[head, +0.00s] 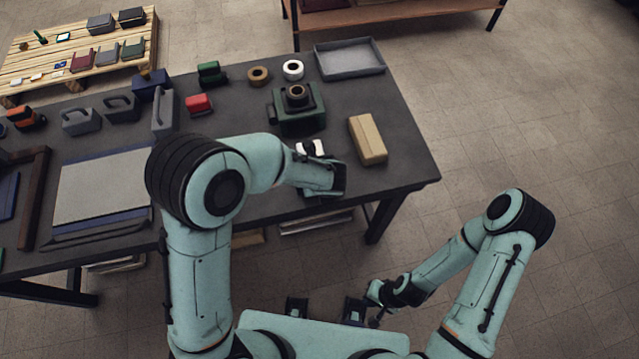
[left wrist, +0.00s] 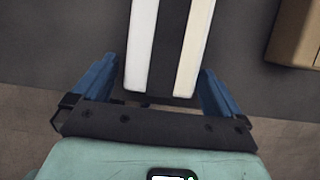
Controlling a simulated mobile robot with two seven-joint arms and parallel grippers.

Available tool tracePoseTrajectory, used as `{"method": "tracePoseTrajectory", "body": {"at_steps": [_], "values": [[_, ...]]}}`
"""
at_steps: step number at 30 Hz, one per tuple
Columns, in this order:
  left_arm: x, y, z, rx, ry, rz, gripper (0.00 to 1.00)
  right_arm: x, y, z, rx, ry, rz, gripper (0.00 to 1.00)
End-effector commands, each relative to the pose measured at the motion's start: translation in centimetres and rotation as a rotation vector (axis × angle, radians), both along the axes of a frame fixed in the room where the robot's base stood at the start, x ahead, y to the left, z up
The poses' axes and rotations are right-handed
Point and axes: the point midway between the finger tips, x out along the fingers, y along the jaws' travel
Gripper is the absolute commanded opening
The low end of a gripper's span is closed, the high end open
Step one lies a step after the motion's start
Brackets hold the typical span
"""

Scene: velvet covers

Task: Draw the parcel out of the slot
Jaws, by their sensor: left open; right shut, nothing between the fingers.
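A tan box (head: 368,138), the only thing resembling a parcel, lies on the dark table near its right end; its corner also shows at the upper right of the left wrist view (left wrist: 298,32). A block with white, black and cream stripes (left wrist: 168,40) lies between the spread blue fingers of my left gripper (left wrist: 157,70). Its pale end (head: 311,147) shows just beyond that hand in the head view. I cannot tell whether this block holds the slot. The left gripper is open; contact cannot be told. My right gripper (head: 378,316) is shut and empty, low in front of the table.
A green machine (head: 298,112) stands behind the left hand. A grey tray (head: 349,59), tape rolls (head: 292,70) and a red block (head: 198,104) lie farther back. A pallet (head: 75,62) stands at the far left. The table right of the tan box is clear.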

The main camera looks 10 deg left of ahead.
Motion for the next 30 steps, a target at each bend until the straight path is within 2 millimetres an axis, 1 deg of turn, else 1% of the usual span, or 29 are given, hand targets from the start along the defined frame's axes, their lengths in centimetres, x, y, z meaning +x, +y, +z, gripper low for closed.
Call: {"method": "tracePoseTrajectory", "body": {"at_steps": [4,7,11,15,21,25,30], "values": [[-0.1,0.0,0.2,0.000,0.000,0.000,1.00,0.0,0.0,0.0,0.000,0.000,0.000,0.00],[-0.3,-0.2,1.0,-0.001,-0.002,-0.001,1.00,0.2,0.0,0.3,0.000,-0.002,0.000,0.00],[-1.0,-0.5,3.3,-0.004,-0.005,-0.002,1.00,0.6,0.0,0.9,0.000,-0.007,0.000,0.00],[-2.1,-1.0,6.4,-0.004,-0.006,0.000,1.00,1.2,0.0,1.7,0.000,-0.013,0.000,0.00],[-3.6,-1.6,10.1,-0.001,-0.005,-0.001,1.00,1.9,0.0,2.7,0.000,-0.021,0.000,0.00],[-4.3,-1.8,11.6,-0.001,-0.003,0.000,1.00,2.2,0.0,3.0,0.000,-0.025,0.000,0.00],[-4.7,-1.9,12.4,0.001,-0.001,-0.001,1.00,2.3,0.0,3.1,0.000,-0.026,0.000,0.00]]}}
